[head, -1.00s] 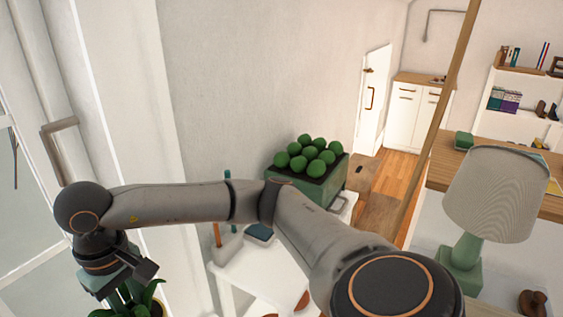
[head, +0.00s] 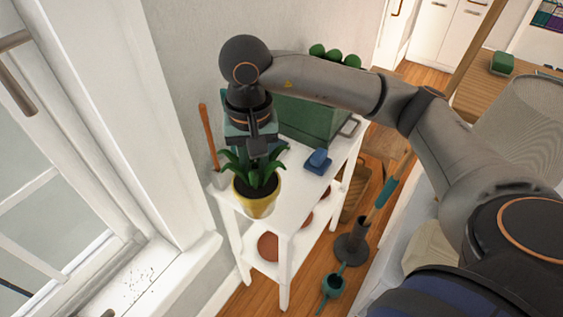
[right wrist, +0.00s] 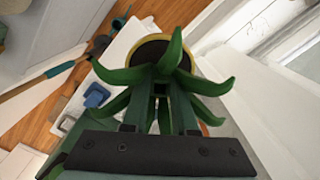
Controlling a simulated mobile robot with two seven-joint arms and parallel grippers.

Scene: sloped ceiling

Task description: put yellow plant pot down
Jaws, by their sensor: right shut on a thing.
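The yellow plant pot (head: 257,199) holds a green leafy plant (head: 254,169) and shows upright at the near end of the white shelf table (head: 297,179) in the head view. My right gripper (head: 255,152) points down from above and is shut on the plant among its leaves. In the right wrist view the leaves (right wrist: 165,72) spread around the fingers, and the pot's rim (right wrist: 190,60) shows behind them. I cannot tell whether the pot's bottom touches the tabletop. My left gripper is not in view.
A green planter box (head: 310,118) stands at the table's far end, with a blue object (head: 318,161) nearer. A wooden-handled tool (head: 208,138) stands at the left edge. The window sill (head: 150,280) is at left. Terracotta pots (head: 268,246) sit on the lower shelf.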

